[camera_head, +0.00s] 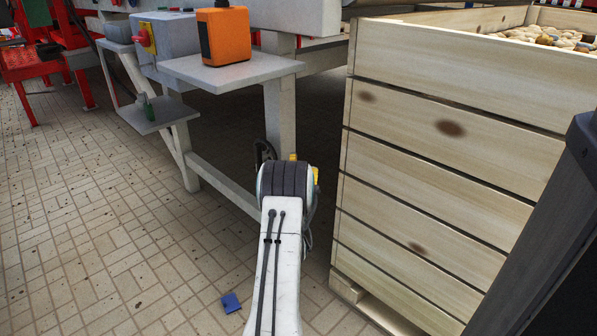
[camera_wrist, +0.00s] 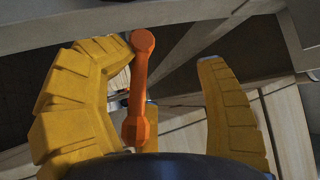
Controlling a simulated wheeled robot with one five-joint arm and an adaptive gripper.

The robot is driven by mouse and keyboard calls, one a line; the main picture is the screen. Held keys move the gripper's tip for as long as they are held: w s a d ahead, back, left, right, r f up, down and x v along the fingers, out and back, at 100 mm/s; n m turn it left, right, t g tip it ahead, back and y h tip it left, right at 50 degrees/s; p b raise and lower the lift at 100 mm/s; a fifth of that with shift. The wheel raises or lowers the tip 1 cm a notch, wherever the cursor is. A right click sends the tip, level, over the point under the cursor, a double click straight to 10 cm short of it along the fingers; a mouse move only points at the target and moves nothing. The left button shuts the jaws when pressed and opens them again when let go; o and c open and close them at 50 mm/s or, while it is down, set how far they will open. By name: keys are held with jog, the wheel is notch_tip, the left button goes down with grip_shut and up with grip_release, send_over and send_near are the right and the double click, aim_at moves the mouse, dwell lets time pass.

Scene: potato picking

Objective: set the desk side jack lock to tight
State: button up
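In the wrist view, an orange lever with a rounded knob at its top end (camera_wrist: 140,85), which looks like the jack lock, stands between the two yellow fingers of my gripper (camera_wrist: 166,55). The lever is nearer the left finger; I cannot tell whether they touch. The right finger is well apart from it. My gripper is open. In the head view, only small yellow parts of my gripper show beyond my arm, low between the grey desk frame and the wooden crate. The lever is hidden there.
The wooden crate (camera_head: 430,130), with potatoes (camera_head: 550,38) inside, stands close on the right. The grey desk (camera_head: 235,72) carries an orange box (camera_head: 223,35). A lower shelf (camera_head: 158,115) holds a green bottle. A blue piece (camera_head: 231,303) lies on the floor. The tiled floor at left is mostly clear.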

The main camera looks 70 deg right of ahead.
jog(key=shift+o, duration=0.2)
jog(key=r+h, duration=0.1)
jog(key=r, duration=0.4)
jog(key=a+r+t+h, duration=0.1)
jog(key=r, duration=0.2)
jog(key=shift+w+h, duration=0.2)
jog(key=shift+h, duration=0.1)
jog(key=o, duration=0.3)
jog(key=shift+w, duration=0.15)
jog(key=shift+a+r, duration=0.2)
jog(key=shift+r, duration=0.05)
jog(key=c, duration=0.3)
jog(key=shift+s+d+f, duration=0.15)
jog(key=shift+s+f, duration=0.05)
jog(key=shift+f, duration=0.15)
jog(key=shift+c, duration=0.2)
jog(key=shift+s+f, duration=0.1)
